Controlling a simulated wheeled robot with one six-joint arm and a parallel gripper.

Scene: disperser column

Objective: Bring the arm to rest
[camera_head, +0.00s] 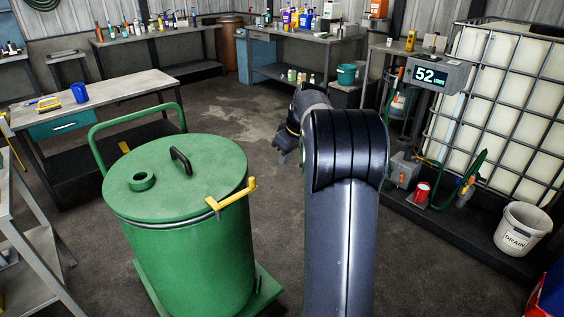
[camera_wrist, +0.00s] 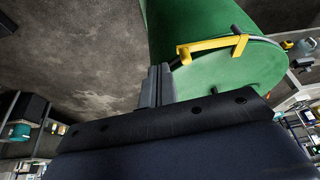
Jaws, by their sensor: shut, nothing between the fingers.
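My arm rises in the middle of the head view, bends over at the top and reaches forward. My gripper (camera_head: 283,152) shows small beyond it, to the right of the green drum, over the concrete floor. In the wrist view my gripper (camera_wrist: 156,78) has its fingers together with nothing between them. The green drum (camera_head: 188,245) has a lid with a black handle and a yellow clamp lever (camera_head: 232,197). In the wrist view the drum (camera_wrist: 188,40) and its yellow lever (camera_wrist: 212,46) are close to the fingers, apart from them as far as I can tell.
The drum stands on a green cart with a push handle (camera_head: 128,122). A dispenser display (camera_head: 430,76) reads 52, beside a caged white tank (camera_head: 505,100). A drain bucket (camera_head: 522,228) and a red cup (camera_head: 422,192) are at right. Workbenches line the back and left. The middle floor is clear.

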